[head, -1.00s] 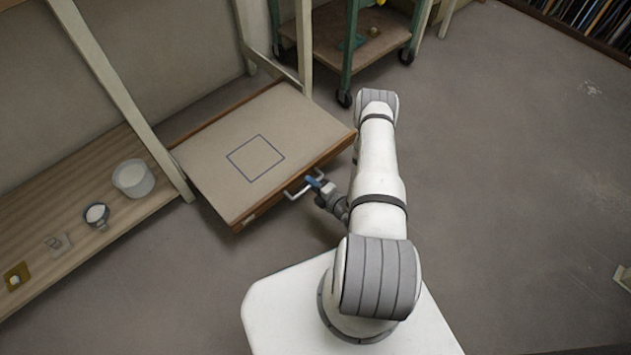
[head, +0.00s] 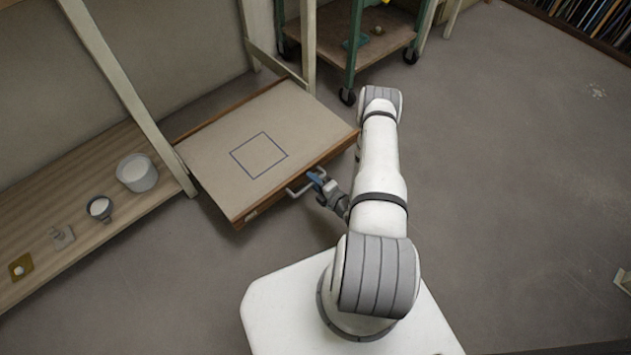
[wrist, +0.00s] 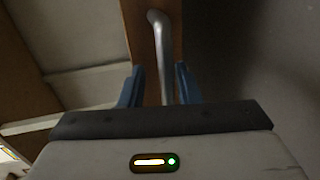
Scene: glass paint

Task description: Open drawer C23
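A wide, shallow wooden drawer (head: 215,190) stands pulled out of the pale frame in the head view. A beige surface with a blue square outline fills its top. No label on it is readable, so I cannot tell whether it is C23. Its metal bar handle (head: 291,192) is on the front face and also shows in the wrist view (wrist: 160,45). My gripper (head: 316,181) is at the right part of this handle. In the wrist view its blue fingers (wrist: 160,88) are apart, one on each side of the bar, with gaps between.
A low slatted shelf (head: 60,215) at left holds a white tub (head: 137,174), a small round bowl (head: 100,209) and small items. A green wheeled cart (head: 335,45) stands behind the drawer. The floor (head: 500,190) on the right is clear.

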